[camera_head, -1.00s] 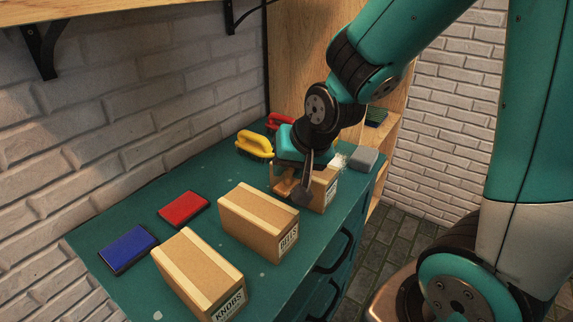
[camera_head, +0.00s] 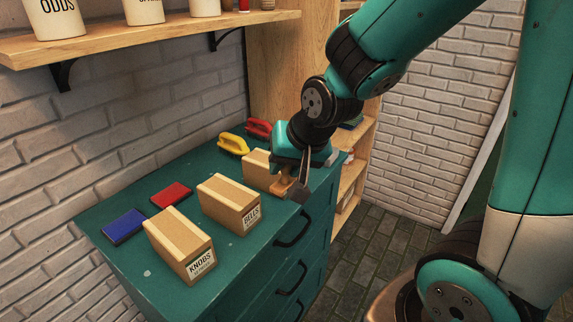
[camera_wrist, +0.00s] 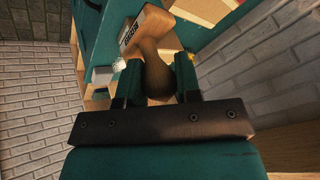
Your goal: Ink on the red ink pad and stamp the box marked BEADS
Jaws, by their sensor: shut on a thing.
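My gripper (camera_head: 294,187) is shut on a stamp with a brown wooden handle; the stamp (camera_wrist: 155,75) also shows between the fingers in the wrist view. It is beside the label end of the third, farthest cardboard box (camera_head: 258,167), near the table's front edge. That box's label is hidden in the head view; in the wrist view a box label (camera_wrist: 130,34) shows close to the stamp, too blurred to read surely. I cannot tell whether stamp and box touch. The red ink pad (camera_head: 171,194) lies at the back left.
A blue ink pad (camera_head: 124,226) lies left of the red one. Boxes marked KNOBS (camera_head: 182,240) and BELLS (camera_head: 224,198) stand in front. Yellow (camera_head: 234,144) and red (camera_head: 258,128) handled things sit at the back. A shelf (camera_head: 140,40) overhangs the wall.

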